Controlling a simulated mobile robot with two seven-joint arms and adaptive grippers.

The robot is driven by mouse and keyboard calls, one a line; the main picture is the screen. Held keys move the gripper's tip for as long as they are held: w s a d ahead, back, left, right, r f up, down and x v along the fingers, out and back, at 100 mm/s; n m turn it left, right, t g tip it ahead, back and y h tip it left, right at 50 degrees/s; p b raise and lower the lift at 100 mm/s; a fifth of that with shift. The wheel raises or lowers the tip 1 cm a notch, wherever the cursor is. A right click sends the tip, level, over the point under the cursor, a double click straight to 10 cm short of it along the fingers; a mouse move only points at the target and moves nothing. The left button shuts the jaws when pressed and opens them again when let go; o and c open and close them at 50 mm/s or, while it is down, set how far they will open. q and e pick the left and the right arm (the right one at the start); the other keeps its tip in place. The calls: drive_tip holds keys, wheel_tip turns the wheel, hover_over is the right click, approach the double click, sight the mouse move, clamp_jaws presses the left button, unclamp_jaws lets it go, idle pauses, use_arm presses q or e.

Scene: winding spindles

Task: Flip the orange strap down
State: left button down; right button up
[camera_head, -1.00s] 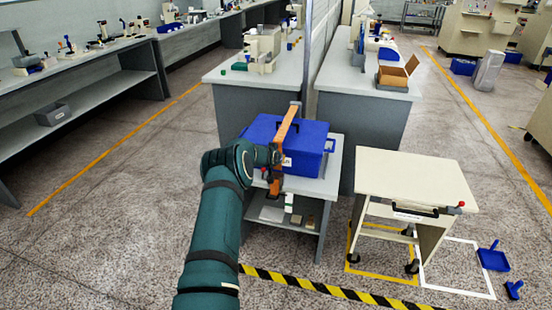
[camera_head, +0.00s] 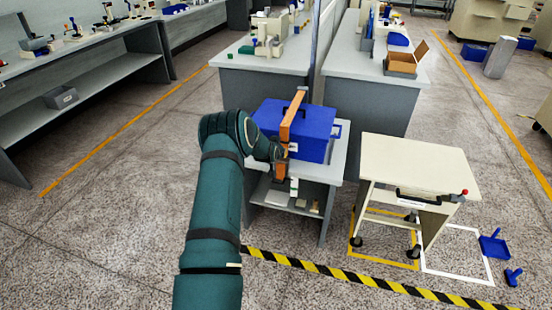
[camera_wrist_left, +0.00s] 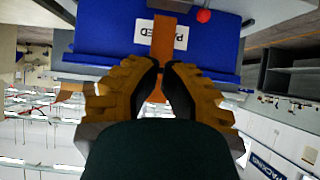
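The orange strap (camera_head: 289,122) runs over the lid of the blue box (camera_head: 318,120) and hangs down its front. The box stands on a small grey shelf table. My left gripper (camera_head: 281,151) is at the front of the box, against or very near the hanging part of the strap. In the left wrist view, the yellow-padded fingers (camera_wrist_left: 164,67) are brought together over the strap (camera_wrist_left: 162,40), which shows above them and through the gap between them. I cannot tell whether they grip it. A white label (camera_wrist_left: 180,37) is behind the strap. My right gripper is out of view.
A red knob (camera_wrist_left: 203,15) is close to the strap in the left wrist view. A cream cart (camera_head: 418,165) stands right of the shelf table (camera_head: 340,150). Workbenches (camera_head: 262,63) are behind. The floor to the left is clear.

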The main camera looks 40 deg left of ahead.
use_arm(q)
drive_tip(key=shift+s+d+f, duration=0.35)
drive_tip(key=shift+s+f, duration=0.1)
drive_tip(key=shift+s, duration=0.2)
drive_tip(key=shift+s+d+f, duration=0.35)
drive_tip(key=shift+s+f, duration=0.05)
drive_tip(key=shift+s, duration=0.25)
